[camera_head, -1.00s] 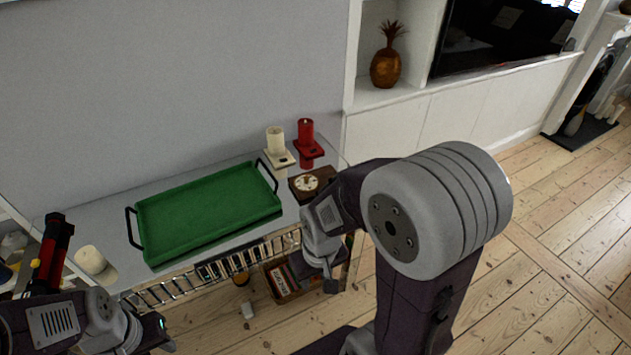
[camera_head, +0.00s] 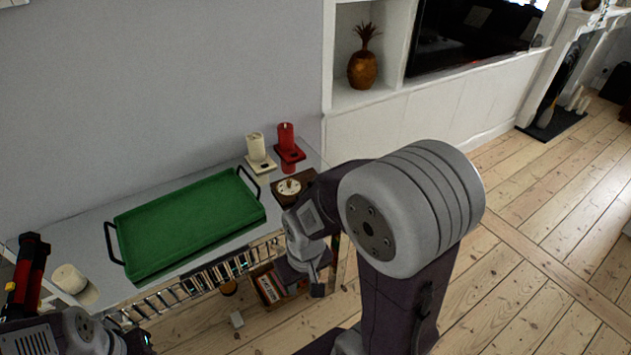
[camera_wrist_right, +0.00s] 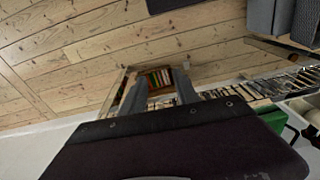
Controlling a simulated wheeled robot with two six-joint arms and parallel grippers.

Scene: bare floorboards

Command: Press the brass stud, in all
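A dark brown block (camera_head: 308,181) stands at the right end of the grey table. A pale round disc (camera_head: 288,187) with a small brass-coloured stud at its middle is on top of it. My right arm passes in front of the block's right side. My right gripper (camera_head: 316,284) hangs low in front of the table's right end, apart from the stud. In the right wrist view its two grey fingers (camera_wrist_right: 158,88) are spread with nothing between them. My left gripper (camera_head: 140,342) is at the bottom left, mostly cut off, its fingers unclear.
A green tray (camera_head: 190,222) with black handles fills the middle of the table. A white candle (camera_head: 70,278) and a red-black object (camera_head: 27,270) are at left. A crate (camera_head: 268,287) sits below.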

